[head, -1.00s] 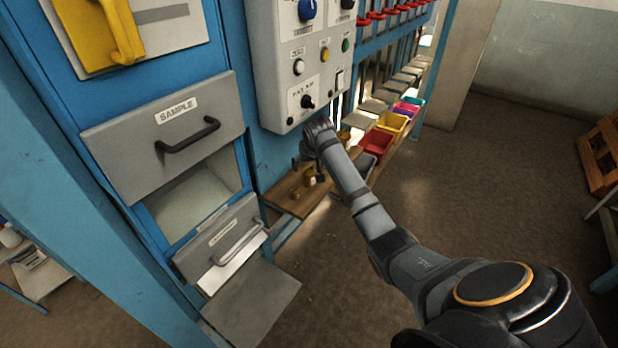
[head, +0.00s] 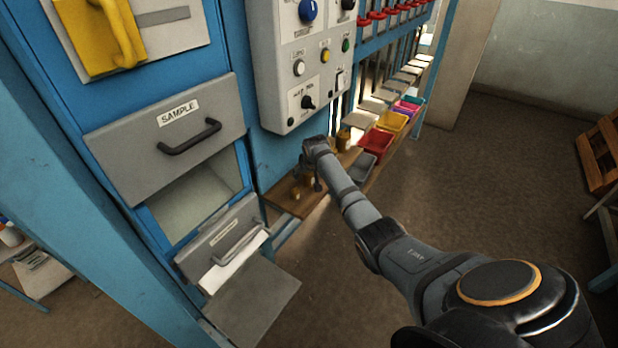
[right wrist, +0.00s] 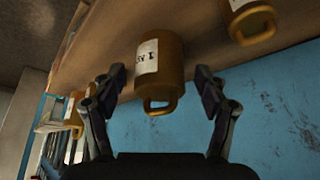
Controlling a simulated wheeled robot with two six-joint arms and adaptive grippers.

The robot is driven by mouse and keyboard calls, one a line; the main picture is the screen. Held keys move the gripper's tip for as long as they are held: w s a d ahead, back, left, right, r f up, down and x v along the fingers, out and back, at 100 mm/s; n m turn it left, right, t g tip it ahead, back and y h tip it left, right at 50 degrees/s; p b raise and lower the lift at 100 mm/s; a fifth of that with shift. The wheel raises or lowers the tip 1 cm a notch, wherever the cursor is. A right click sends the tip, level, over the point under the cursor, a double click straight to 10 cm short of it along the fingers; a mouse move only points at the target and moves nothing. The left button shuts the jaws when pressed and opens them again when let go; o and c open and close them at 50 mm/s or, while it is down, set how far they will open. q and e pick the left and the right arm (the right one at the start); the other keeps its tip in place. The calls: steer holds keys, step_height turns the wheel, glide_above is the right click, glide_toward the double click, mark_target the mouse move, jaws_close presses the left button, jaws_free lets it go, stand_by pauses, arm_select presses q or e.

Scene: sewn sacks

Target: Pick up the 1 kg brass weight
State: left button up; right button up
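A brass weight (right wrist: 172,70) with a loop handle and a white label, on which a "1" seems to show, stands on a wooden shelf in the right wrist view. My right gripper (right wrist: 161,84) is open, its two fingers on either side of this weight with a gap at each side. In the head view my right gripper (head: 308,180) is low over the shelf, and its wrist partly hides the weights there. A second brass weight (right wrist: 250,22) is at the upper right of the wrist view, and another (right wrist: 73,112) at the left. My left gripper is not in view.
The wooden shelf (head: 283,197) adjoins the blue cabinet, below a grey control box (head: 300,70). A grey bin (head: 362,166), a red bin (head: 376,143) and a yellow bin (head: 392,122) stand beyond it. A grey drawer front (head: 165,133) is to the left.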

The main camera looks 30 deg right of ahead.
jaws_close()
steer(key=shift+w+r, duration=0.1)
steer(key=shift+w+d+r, duration=0.1)
steer(key=shift+r, duration=0.3)
step_height(320, 180, up, 2)
steer(key=shift+r+b, duration=0.15)
steer(key=shift+b, duration=0.4)
steer(key=s+r+b, duration=0.2)
steer(key=s+r, duration=0.7)
steer(key=s, duration=0.5)
steer(key=shift+d+r, duration=0.35)
steer(key=shift+d, duration=0.05)
